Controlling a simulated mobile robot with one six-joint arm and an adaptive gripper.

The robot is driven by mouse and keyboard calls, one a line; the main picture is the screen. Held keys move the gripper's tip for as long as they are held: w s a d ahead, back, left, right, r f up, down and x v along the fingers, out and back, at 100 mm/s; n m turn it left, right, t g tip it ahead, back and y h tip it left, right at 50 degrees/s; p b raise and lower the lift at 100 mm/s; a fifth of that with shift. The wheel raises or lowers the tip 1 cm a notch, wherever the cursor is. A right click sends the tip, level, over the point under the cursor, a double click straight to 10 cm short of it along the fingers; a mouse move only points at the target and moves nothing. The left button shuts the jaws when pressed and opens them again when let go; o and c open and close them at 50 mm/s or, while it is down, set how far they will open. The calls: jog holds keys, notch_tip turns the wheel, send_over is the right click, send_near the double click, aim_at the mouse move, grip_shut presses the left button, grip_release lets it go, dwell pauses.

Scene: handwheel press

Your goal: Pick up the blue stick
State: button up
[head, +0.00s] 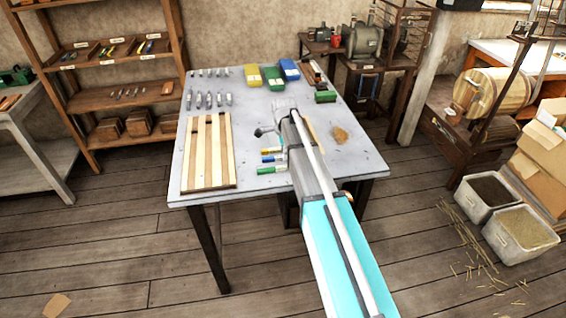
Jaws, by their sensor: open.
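The blue stick (269,159) lies on the grey table (225,112), just left of my arm. It lies between a yellow-and-white stick (269,150) above it in the picture and a green-and-white stick (268,170) below it. Its right end is close to my arm, which may hide part of it. My gripper (264,132) is small in the head view, beyond the sticks toward the far side of the table. It is open and appears empty. Its height above the table is hard to tell.
A striped wooden board (209,151) lies left of the sticks. Several metal pieces (208,99) stand behind it. Yellow (252,77), green (272,78) and blue (290,70) boxes sit at the back. A tan pile (340,135) lies right of my arm.

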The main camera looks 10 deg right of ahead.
jog(key=shift+f+b, duration=0.65)
jog(key=shift+f, duration=0.3)
grip_shut()
